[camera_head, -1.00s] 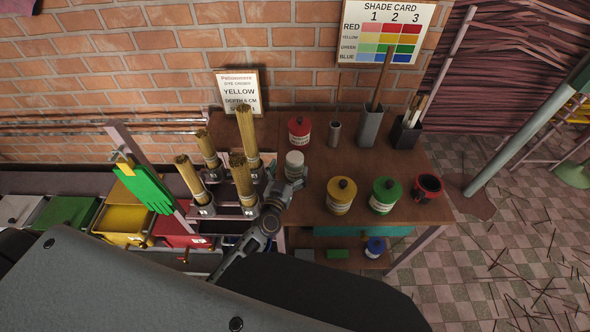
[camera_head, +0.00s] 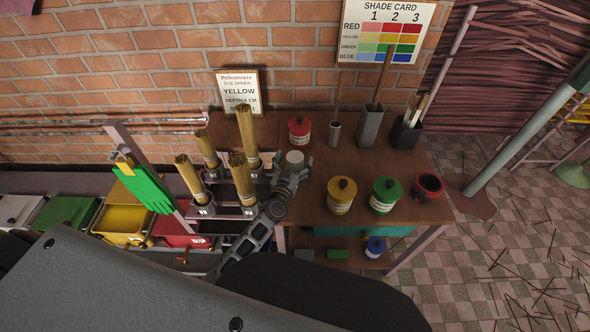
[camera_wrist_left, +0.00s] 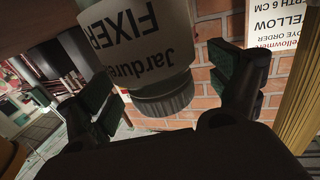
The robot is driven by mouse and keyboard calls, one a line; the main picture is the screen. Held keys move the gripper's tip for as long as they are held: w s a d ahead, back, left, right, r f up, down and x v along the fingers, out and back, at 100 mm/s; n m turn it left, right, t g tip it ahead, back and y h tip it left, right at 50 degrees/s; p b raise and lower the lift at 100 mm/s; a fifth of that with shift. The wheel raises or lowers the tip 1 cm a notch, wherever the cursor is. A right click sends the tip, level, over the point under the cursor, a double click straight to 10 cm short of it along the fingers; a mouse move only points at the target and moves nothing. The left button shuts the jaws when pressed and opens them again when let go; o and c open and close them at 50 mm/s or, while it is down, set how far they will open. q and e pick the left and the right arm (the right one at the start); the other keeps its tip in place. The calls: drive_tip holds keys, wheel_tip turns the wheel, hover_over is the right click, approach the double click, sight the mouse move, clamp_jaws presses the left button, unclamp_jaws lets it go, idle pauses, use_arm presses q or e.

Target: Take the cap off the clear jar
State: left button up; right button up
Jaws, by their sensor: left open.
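The jar labelled FIXER (camera_wrist_left: 130,30) appears upside down in the left wrist view, with a grey ridged cap (camera_wrist_left: 162,98) towards my gripper. In the head view, the cap's pale top (camera_head: 295,156) shows on the bench, and my gripper hides most of the jar. My left gripper (camera_head: 291,165) is open over the jar. In the left wrist view its fingers (camera_wrist_left: 168,88) stand on either side of the cap, with visible gaps. My right gripper is out of view.
Upright bundles of sticks (camera_head: 242,180) stand in holders just left of my gripper. A red jar (camera_head: 299,131) stands behind, and a yellow jar (camera_head: 341,195) and green jar (camera_head: 385,195) to the right. A red mug (camera_head: 428,188) is near the bench's right edge.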

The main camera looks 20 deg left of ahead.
use_arm(q)
drive_tip(key=shift+w, duration=0.2)
idle(0.4)
clamp_jaws()
drive_tip(key=shift+r, duration=0.15)
idle(0.4)
